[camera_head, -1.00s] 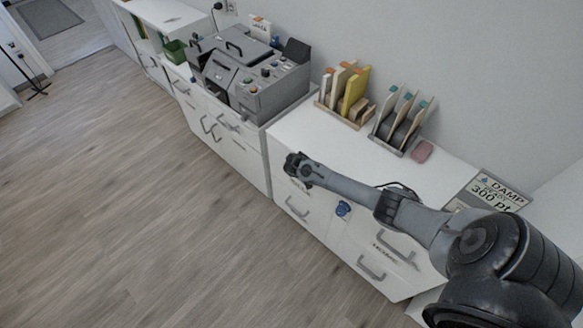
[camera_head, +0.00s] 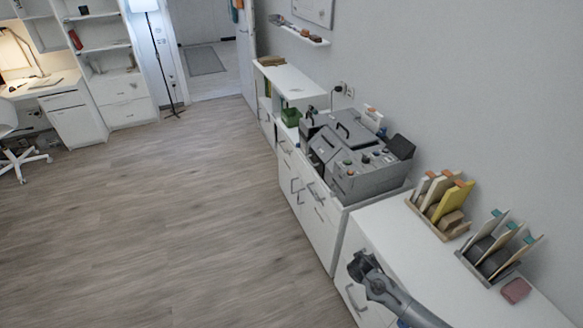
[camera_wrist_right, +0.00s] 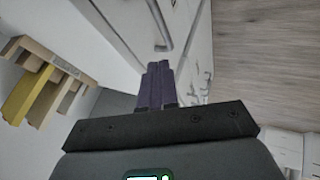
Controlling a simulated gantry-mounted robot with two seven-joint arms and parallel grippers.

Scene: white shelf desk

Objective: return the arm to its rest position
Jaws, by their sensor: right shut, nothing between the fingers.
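My right arm comes in at the bottom of the head view, and its gripper (camera_head: 362,266) hangs beside the front edge of the white cabinet (camera_head: 385,215). In the right wrist view the two dark fingers (camera_wrist_right: 158,84) are pressed together with nothing between them. The gripper appears clear of the cabinet and holds nothing. My left gripper is in neither view.
On the cabinet stand a wooden rack with boards (camera_head: 440,202), a second rack with panels (camera_head: 498,248) and a pink block (camera_head: 516,290). A grey machine (camera_head: 350,155) stands farther back. The wooden floor (camera_head: 200,190) to the left is clear.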

